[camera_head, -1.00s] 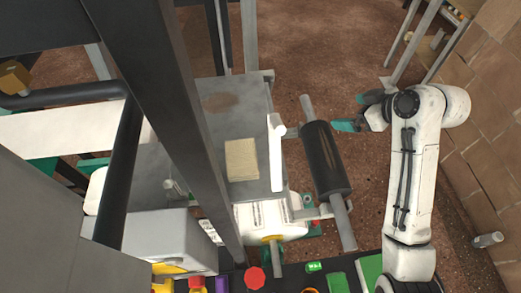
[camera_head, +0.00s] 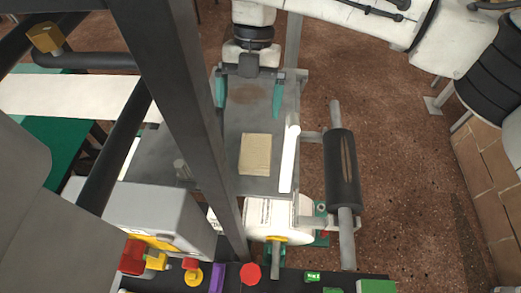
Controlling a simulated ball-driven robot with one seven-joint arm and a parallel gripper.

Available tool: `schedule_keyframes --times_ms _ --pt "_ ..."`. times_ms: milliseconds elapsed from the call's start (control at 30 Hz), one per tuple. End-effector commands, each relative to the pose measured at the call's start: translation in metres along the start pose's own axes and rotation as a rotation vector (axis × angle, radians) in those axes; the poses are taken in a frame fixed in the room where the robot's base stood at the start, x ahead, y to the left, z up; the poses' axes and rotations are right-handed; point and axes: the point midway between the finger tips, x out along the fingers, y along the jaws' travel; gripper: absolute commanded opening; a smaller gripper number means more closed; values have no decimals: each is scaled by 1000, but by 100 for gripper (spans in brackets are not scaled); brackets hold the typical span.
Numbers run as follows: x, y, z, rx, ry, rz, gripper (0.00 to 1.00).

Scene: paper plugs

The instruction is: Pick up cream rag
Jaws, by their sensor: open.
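The cream rag (camera_head: 255,154) is a flat, pale beige rectangle lying on the grey metal plate (camera_head: 215,150) near the middle of the picture. My gripper (camera_head: 248,98) hangs over the far end of the plate, beyond the rag. Its two teal fingers are spread wide apart with nothing between them. The fingers point towards the rag and appear apart from it. The rag is fully in sight.
A dark post (camera_head: 190,110) rises just left of the rag. A white bar (camera_head: 289,160) runs along the plate's right edge. A black roller (camera_head: 342,170) stands further right. A white paper roll (camera_head: 278,220) and coloured controls are at the near side.

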Motion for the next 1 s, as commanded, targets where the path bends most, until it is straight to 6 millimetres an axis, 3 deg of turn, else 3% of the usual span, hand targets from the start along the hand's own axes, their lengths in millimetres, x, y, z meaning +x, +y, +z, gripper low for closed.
schedule_keyframes --times_ms 233,500,1000 --pt "-1 -10 -2 -37 21 -60 100" --pt "37 -13 -4 -37 22 -61 100" --pt "78 -20 -7 -37 21 -61 100"
